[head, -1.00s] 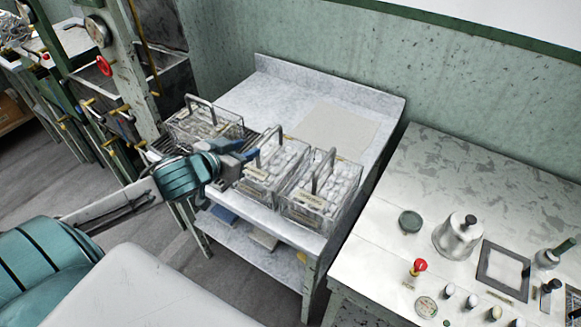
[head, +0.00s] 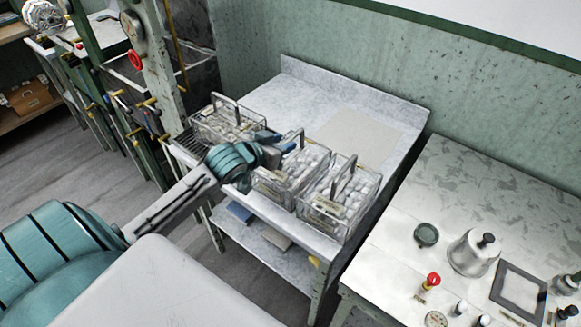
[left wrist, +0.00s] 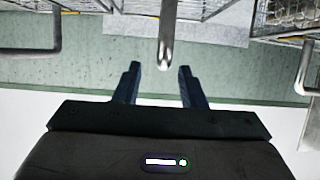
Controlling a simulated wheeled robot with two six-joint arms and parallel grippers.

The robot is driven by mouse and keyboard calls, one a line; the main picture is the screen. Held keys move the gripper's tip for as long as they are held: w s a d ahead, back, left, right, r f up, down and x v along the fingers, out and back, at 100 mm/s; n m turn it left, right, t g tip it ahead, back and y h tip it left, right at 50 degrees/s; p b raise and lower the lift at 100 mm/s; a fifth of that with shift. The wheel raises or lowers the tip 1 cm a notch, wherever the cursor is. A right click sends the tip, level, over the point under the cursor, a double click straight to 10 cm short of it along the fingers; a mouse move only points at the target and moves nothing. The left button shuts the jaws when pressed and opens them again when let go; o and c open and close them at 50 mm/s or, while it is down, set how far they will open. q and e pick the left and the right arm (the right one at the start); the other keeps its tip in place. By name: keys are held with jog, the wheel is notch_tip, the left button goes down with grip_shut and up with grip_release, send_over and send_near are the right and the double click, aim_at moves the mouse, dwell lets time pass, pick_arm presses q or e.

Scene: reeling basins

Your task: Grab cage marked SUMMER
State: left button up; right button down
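Three wire cages with grey handles and pale contents stand in a row on the grey side table: a left cage (head: 212,130), a middle cage (head: 276,190) and a right cage (head: 327,221). Each seems to bear a small tag, but I cannot read which says SUMMER. My left gripper (head: 286,147) is at the middle cage's handle, partly hiding that cage. In the left wrist view my left gripper (left wrist: 158,72) is open, and a handle end (left wrist: 165,55) shows just beyond and between its fingertips, not clasped. My right gripper is out of view.
A flat pale sheet (head: 358,137) lies on the table (head: 285,88) behind the cages. A bench (head: 400,215) with a metal pot (head: 468,255) and red knob (head: 432,280) is at right. Green machine frames stand at left.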

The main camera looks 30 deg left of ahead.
aim_at(289, 139)
pick_arm(q)
jog(key=x, duration=0.3)
jog(key=shift+w+p, duration=0.2)
jog(key=shift+p, duration=0.1)
grip_shut()
jog(key=shift+r, duration=0.1)
dwell(1.1)
